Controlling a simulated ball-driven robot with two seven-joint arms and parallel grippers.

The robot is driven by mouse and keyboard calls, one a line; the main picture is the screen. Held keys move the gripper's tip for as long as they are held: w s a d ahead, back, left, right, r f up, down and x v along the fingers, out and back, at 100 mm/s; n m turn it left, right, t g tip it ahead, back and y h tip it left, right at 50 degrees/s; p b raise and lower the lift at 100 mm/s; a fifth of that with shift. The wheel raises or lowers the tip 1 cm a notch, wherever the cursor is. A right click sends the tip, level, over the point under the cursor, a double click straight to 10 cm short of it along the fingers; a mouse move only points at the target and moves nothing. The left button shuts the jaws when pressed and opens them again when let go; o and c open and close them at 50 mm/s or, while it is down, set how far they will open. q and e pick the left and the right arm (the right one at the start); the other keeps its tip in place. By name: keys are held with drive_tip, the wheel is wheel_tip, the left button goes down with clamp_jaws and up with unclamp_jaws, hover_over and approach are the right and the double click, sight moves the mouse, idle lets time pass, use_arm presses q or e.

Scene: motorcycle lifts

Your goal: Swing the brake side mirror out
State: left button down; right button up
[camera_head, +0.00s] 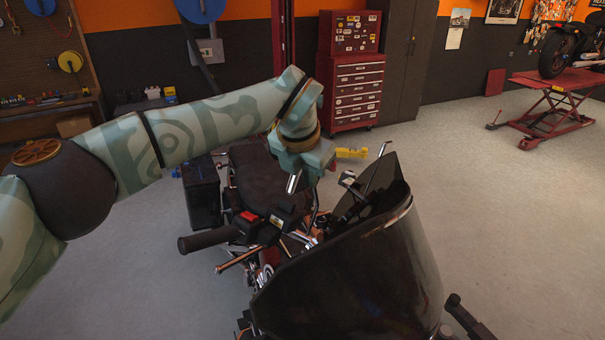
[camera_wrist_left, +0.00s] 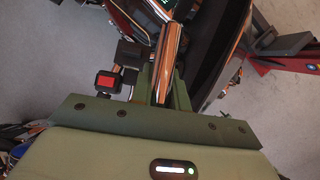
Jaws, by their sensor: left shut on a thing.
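The motorcycle's front faces me, with its dark windshield (camera_head: 350,275) nearest. The handlebar grip (camera_head: 210,239) with a red switch (camera_head: 248,216) is on the left, with the brake lever (camera_head: 240,259) beside it. The brake side mirror (camera_head: 293,183) shows as a narrow, bright strip above the bar. My left gripper (camera_head: 306,176) reaches over the bike from the left and is shut on this mirror. In the left wrist view the mirror (camera_wrist_left: 169,58) runs, long and shiny, between the fingers (camera_wrist_left: 161,88). Its stem is mostly hidden. My right gripper is in neither view.
The other mirror (camera_head: 384,149) stands close behind the windshield, right of my gripper. The seat (camera_head: 262,178) lies behind the bars. A red tool chest (camera_head: 350,95) and a red lift (camera_head: 555,105) stand farther back.

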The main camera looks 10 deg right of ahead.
use_arm(q)
drive_tip(key=shift+r, duration=0.1)
drive_tip(key=c, duration=1.4)
unclamp_jaws()
drive_tip(key=shift+o, duration=0.2)
drive_tip(key=b+v, duration=0.2)
drive_tip(key=v, duration=1.4)
drive_tip(key=shift+b, duration=0.35)
drive_tip(key=shift+s+r, duration=0.1)
